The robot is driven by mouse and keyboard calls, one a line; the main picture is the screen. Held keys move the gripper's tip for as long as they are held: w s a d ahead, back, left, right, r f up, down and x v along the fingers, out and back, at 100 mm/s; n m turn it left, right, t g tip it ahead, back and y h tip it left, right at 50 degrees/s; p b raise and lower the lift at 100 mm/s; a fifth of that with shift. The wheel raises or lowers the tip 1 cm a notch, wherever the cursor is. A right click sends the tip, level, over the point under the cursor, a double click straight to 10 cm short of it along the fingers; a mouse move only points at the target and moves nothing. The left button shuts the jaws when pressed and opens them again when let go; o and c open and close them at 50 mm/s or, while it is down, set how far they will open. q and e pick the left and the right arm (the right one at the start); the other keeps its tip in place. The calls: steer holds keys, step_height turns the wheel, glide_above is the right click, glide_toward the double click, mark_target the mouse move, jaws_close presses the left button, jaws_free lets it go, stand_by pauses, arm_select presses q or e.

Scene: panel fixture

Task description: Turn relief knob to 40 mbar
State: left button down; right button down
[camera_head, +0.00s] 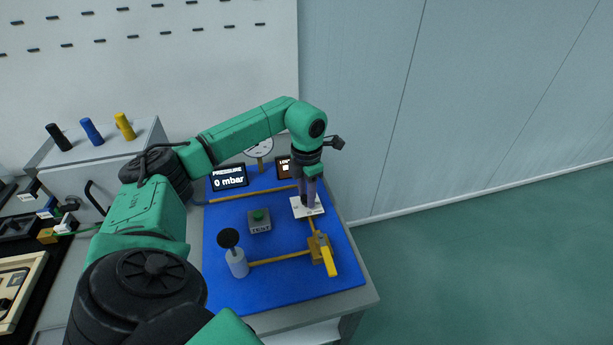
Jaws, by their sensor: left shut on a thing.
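My left arm comes in from the left and reaches over the blue panel (222,285). My left gripper (309,200) points down at a white plate (299,212) on the panel's right side and is shut on the relief knob there. The fingers hide most of the knob, so its pointer cannot be read. The pressure display (229,178) at the back left of the panel reads 0 mbar. A second small display (284,168) is partly hidden by my arm. My right gripper is not in view.
A grey box with a green button (259,216) sits mid-panel. A grey cylinder with a black knob (237,262) stands front left. A yellow lever valve (328,258) is front right, joined by yellow pipes. A round gauge (259,149) stands behind. Open floor lies to the right.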

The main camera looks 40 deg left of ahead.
arm_select(q)
steer(key=n, duration=0.3)
steer(key=n+p, duration=0.1)
steer(key=n, duration=0.3)
steer(key=shift+w+r, duration=0.1)
steer(key=shift+r, duration=0.1)
steer(key=n, duration=0.3)
steer(key=shift+n+p, duration=0.3)
steer(key=shift+n, duration=0.1)
steer(key=shift+a+n, duration=0.1)
steer(key=shift+n, duration=1.7)
steer(key=shift+c, duration=2.4)
jaws_free()
steer(key=shift+f, duration=0.1)
